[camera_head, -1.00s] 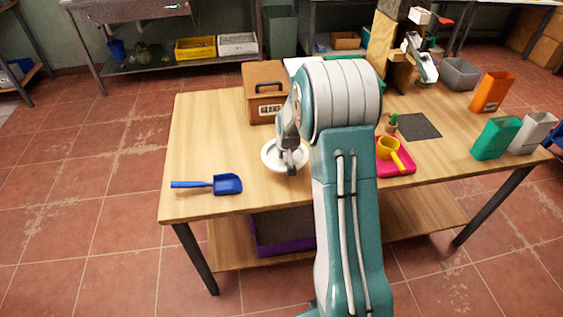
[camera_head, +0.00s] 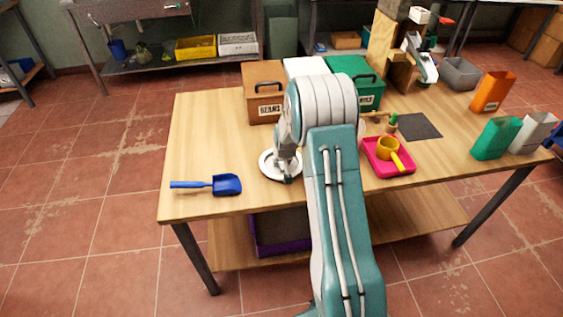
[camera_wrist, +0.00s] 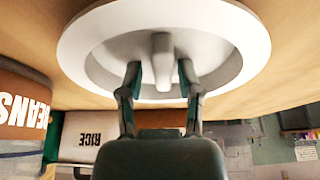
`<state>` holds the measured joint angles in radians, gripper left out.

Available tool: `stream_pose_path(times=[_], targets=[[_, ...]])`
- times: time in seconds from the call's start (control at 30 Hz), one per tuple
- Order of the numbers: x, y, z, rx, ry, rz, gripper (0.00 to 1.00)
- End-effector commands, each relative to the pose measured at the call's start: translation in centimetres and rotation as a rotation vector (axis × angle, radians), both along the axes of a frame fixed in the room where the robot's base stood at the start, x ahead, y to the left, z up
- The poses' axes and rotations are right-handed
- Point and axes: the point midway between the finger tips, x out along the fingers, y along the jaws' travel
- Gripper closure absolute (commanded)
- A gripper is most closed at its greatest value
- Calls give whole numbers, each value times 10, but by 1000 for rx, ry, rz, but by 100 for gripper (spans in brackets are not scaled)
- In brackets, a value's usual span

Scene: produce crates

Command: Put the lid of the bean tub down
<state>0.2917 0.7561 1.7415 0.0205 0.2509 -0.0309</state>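A white round lid (camera_head: 266,166) with a central knob (camera_wrist: 162,62) is at the table's front middle, its knob side toward my gripper; it fills the top of the wrist view (camera_wrist: 84,38). It looks flat on or just above the wood; I cannot tell if it touches. My gripper (camera_wrist: 160,72) has its two fingers on either side of the knob, with gaps visible between fingers and knob.
A white tub (camera_head: 306,66) and a green tub (camera_head: 368,92) stand beside the bean tub. A blue scoop (camera_head: 226,184) lies left of the lid.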

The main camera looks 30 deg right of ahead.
Motion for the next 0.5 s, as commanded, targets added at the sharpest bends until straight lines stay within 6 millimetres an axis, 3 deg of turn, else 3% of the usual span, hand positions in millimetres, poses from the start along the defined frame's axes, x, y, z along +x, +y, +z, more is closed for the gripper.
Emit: stream_pose_path(times=[0.33,0.5], targets=[[0,0,2,0,0,0,44],[-5,2,18,-1,-3,0,44]])
